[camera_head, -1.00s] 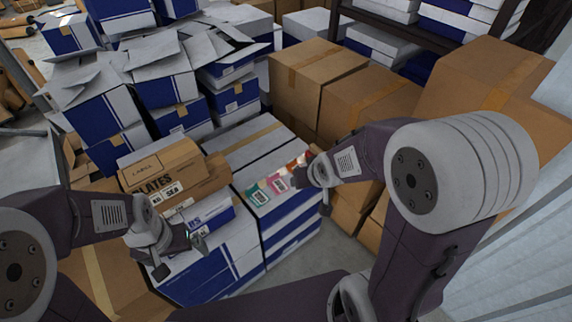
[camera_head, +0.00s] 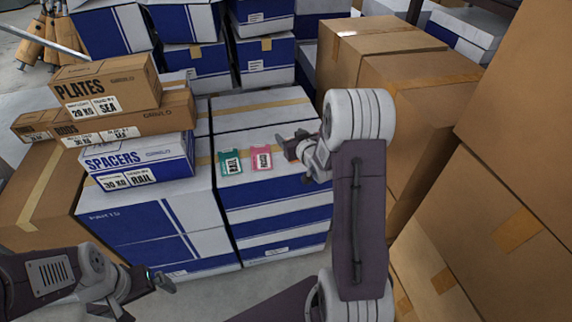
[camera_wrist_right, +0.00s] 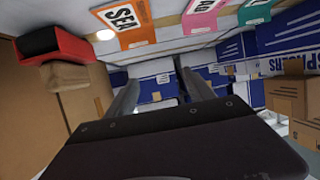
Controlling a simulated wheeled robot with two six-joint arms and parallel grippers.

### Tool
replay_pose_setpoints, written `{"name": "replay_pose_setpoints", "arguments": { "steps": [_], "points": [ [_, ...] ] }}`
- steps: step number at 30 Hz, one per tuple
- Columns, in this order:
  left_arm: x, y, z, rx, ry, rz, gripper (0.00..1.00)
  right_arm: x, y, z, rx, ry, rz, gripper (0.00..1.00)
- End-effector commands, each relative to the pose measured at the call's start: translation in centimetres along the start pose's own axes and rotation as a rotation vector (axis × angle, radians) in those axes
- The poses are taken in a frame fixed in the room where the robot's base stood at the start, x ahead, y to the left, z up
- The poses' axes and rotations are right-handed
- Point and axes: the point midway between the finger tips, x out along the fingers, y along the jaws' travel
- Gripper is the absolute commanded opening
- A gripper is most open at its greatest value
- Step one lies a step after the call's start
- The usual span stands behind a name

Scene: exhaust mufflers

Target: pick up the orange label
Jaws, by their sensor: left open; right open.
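The orange label (camera_wrist_right: 125,22), marked SEA, lies flat on a white-and-blue box top at the top of the right wrist view. In the head view, a small part of the orange label (camera_head: 291,150) shows; my right gripper hides the rest. My right gripper (camera_head: 294,158) is open and empty, close to the label; I cannot tell if it touches. Its two fingers (camera_wrist_right: 155,88) are spread in the right wrist view, with the label off to their upper left. My left gripper (camera_head: 146,298) is open and empty at the lower left, away from the labels.
A pink label (camera_head: 261,157) and a green label (camera_head: 230,162) lie left of the orange one. A red-and-black object (camera_wrist_right: 60,45) is near it in the wrist view. Cartons marked SPACERS (camera_head: 140,160) and PLATES (camera_head: 105,85) stand left. Brown boxes (camera_head: 410,80) crowd the right.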

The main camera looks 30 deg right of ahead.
Motion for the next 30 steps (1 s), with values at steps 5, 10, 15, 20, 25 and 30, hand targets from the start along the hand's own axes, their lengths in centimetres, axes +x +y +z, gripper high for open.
{"name": "replay_pose_setpoints", "arguments": {
  "steps": [5,10,15,20,25,30],
  "points": [
    [3.4,-0.1,0.3,0.000,0.001,0.000,1.00,1.0,2.3,4.8,0.026,-0.027,0.042,0.62],
    [3.2,-0.1,0.3,0.000,0.001,0.000,1.00,1.2,2.5,4.6,0.027,-0.026,0.046,0.62],
    [3.9,-0.1,0.4,0.000,0.001,0.000,1.00,3.9,2.6,4.8,0.027,-0.027,0.045,0.62],
    [4.0,-0.1,0.4,0.000,0.001,0.000,1.00,4.8,2.7,4.7,0.027,-0.028,0.046,0.62],
    [4.8,-0.1,0.5,0.000,0.001,0.000,1.00,7.0,3.1,5.0,0.027,-0.026,0.046,0.62],
    [5.3,-0.1,0.5,0.000,0.001,0.000,1.00,9.6,3.3,5.0,0.026,-0.027,0.045,0.62]
  ]
}}
